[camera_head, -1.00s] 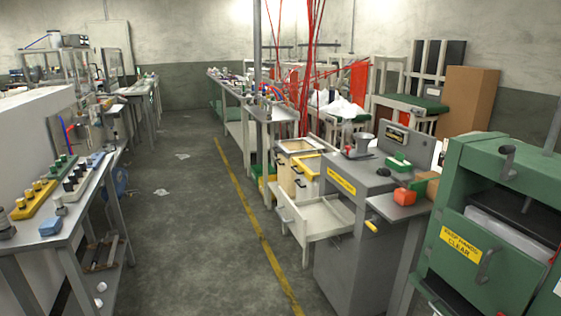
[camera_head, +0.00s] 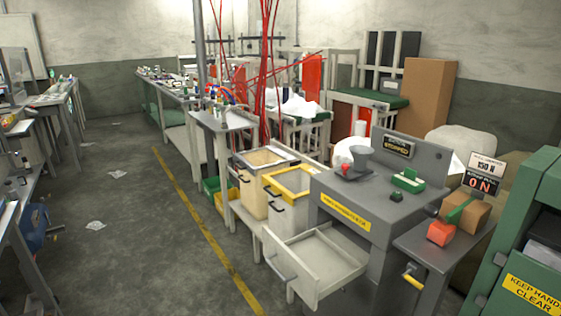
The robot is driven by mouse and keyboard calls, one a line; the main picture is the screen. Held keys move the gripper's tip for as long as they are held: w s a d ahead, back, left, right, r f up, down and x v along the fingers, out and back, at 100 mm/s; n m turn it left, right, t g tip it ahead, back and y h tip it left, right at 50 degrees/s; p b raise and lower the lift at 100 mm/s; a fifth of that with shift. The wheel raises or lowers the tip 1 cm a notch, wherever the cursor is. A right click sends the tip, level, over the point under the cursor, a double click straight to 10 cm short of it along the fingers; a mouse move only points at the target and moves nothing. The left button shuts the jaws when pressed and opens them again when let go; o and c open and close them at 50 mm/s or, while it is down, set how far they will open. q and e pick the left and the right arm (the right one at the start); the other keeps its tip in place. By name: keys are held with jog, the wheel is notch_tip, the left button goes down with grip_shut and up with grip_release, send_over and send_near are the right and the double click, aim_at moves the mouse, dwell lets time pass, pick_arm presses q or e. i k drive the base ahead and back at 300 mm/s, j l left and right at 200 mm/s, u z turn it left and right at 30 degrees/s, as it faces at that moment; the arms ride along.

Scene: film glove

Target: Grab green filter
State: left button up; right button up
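A green block-like object with a pale part (camera_head: 408,181) lies on top of the grey machine (camera_head: 341,192) at the right. A green strip (camera_head: 459,208) lies across a small brown box (camera_head: 463,217) on the grey side table. I cannot tell for sure which of these green things is the filter. Neither of my grippers is in view.
An open, empty drawer (camera_head: 313,258) juts out at the machine's front. An orange-red block (camera_head: 441,233) sits beside the brown box. A green press (camera_head: 528,240) stands at the right edge. The floor (camera_head: 120,190) left of the yellow line is mostly clear.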

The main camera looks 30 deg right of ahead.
aim_at(407, 180)
jog(key=i+j+z, duration=0.15)
jog(key=i+z, duration=0.25)
jog(key=i+j+z, duration=0.3)
jog(key=i+z, duration=0.15)
jog(key=i, duration=0.1)
